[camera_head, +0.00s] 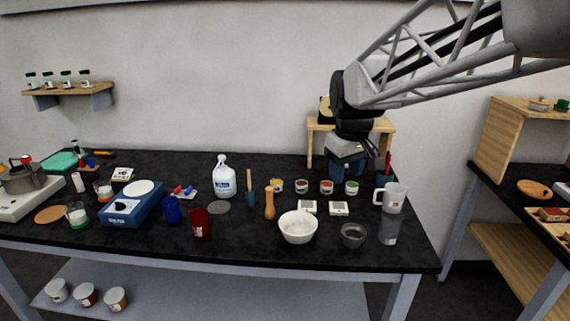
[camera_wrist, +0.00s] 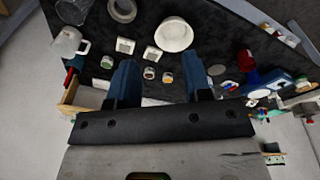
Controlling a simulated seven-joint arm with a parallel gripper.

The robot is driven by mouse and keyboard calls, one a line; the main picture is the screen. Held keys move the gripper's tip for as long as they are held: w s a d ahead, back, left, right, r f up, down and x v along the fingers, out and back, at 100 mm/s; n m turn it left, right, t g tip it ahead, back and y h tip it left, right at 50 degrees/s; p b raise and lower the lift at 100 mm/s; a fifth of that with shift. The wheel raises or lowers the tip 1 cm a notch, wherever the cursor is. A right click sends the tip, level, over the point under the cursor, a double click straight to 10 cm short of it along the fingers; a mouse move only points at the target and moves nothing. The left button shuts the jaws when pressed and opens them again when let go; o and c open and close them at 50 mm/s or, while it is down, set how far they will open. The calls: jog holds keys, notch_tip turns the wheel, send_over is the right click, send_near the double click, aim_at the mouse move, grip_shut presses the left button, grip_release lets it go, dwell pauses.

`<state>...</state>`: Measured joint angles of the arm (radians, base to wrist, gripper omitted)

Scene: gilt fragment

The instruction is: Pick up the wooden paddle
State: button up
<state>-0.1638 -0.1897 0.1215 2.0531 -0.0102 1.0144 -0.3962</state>
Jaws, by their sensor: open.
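A slim wooden piece (camera_head: 249,182), the likeliest wooden paddle, stands upright on the black bench, its tan upper part above a dark teal lower part. Beside it, to the right and nearer, stands a stouter orange-brown wooden piece (camera_head: 269,204). I cannot make out the paddle for certain in the wrist view. My gripper (camera_head: 348,172) is to the right of both, above the back of the bench near a wooden stand. In the wrist view its blue fingers (camera_wrist: 162,80) are wide apart with nothing held between them.
A white bottle (camera_head: 224,177) and red cup (camera_head: 200,223) stand left. The wooden stand (camera_head: 316,124) is close behind.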

jog(key=w+a+f+n, duration=0.1)
jog(key=w+a+n, duration=0.2)
jog(key=w+a, duration=0.5)
jog(key=n+g, duration=0.1)
jog(key=n, duration=0.6)
send_over(249, 176)
jog(key=f, duration=1.3)
jog(key=shift+w+a+f, duration=0.2)
jog(key=shift+w, duration=0.05)
jog(key=shift+f, duration=0.2)
jog(key=shift+f, duration=1.2)
jog(key=shift+f, duration=0.1)
jog(key=shift+w+d+f, duration=0.1)
jog(key=shift+f, duration=2.4)
